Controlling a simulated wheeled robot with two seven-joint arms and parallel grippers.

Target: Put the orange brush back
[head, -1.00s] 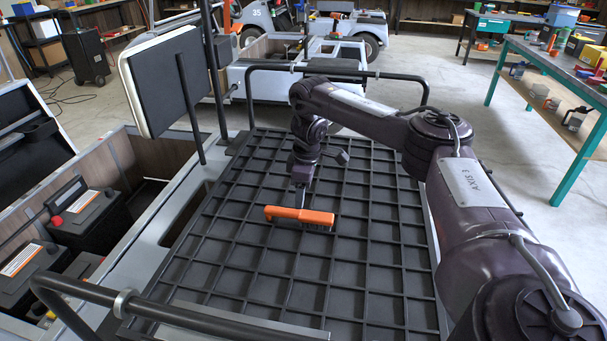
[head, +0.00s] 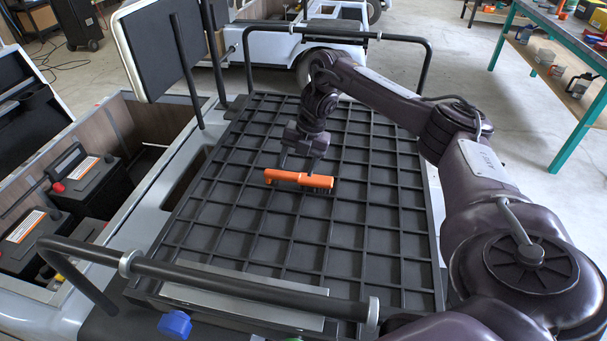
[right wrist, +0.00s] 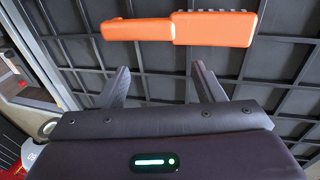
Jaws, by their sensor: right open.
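The orange brush (head: 299,179) lies on the black gridded cart bed (head: 345,240), its long side running left to right. In the right wrist view the brush (right wrist: 180,30) shows an orange handle at left and a wider head at right, with bristle tips at the far edge. My right gripper (head: 299,166) is just behind the brush in the head view, pointing down. In the right wrist view its two fingers (right wrist: 160,75) are spread apart, with nothing between them, and the brush lies beyond their tips. My left gripper is out of view.
Black rails (head: 240,275) border the bed at front and back. A dark upright panel (head: 163,48) stands at the left. Batteries (head: 92,185) sit in an open bay at left. A teal-legged workbench (head: 560,35) is at the back right. Most of the bed is bare.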

